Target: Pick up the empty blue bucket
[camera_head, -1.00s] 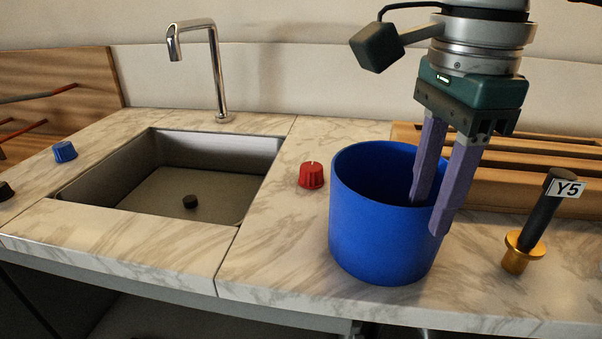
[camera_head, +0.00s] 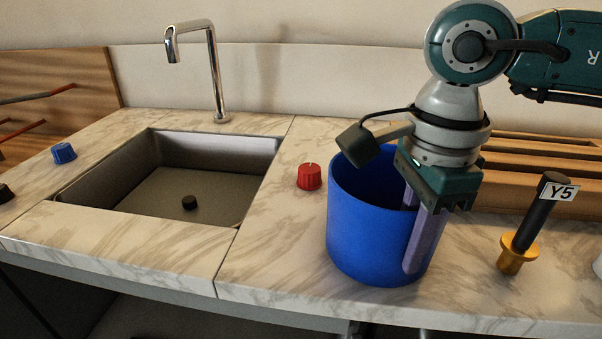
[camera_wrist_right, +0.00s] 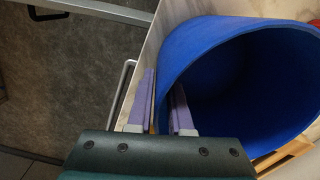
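The blue bucket (camera_head: 365,235) stands upright on the marble counter, right of the sink. Its inside looks empty where it shows. My right gripper (camera_head: 416,225) points down over the bucket's near right rim. One purple finger is inside the bucket and the other is outside, with the wall between them. The right wrist view shows the bucket (camera_wrist_right: 240,75) and the gripper's fingers (camera_wrist_right: 165,100) on both sides of its wall, still spread apart. The inner fingertip is hidden in the head view. My left gripper is not in view.
A red knob (camera_head: 309,177) sits just left of the bucket. A black-and-gold handle labelled Y5 (camera_head: 535,215) stands to the right. A wooden slatted rack (camera_head: 540,165) is behind. The sink (camera_head: 160,190) and tap (camera_head: 215,75) are at left. The counter's front edge is close.

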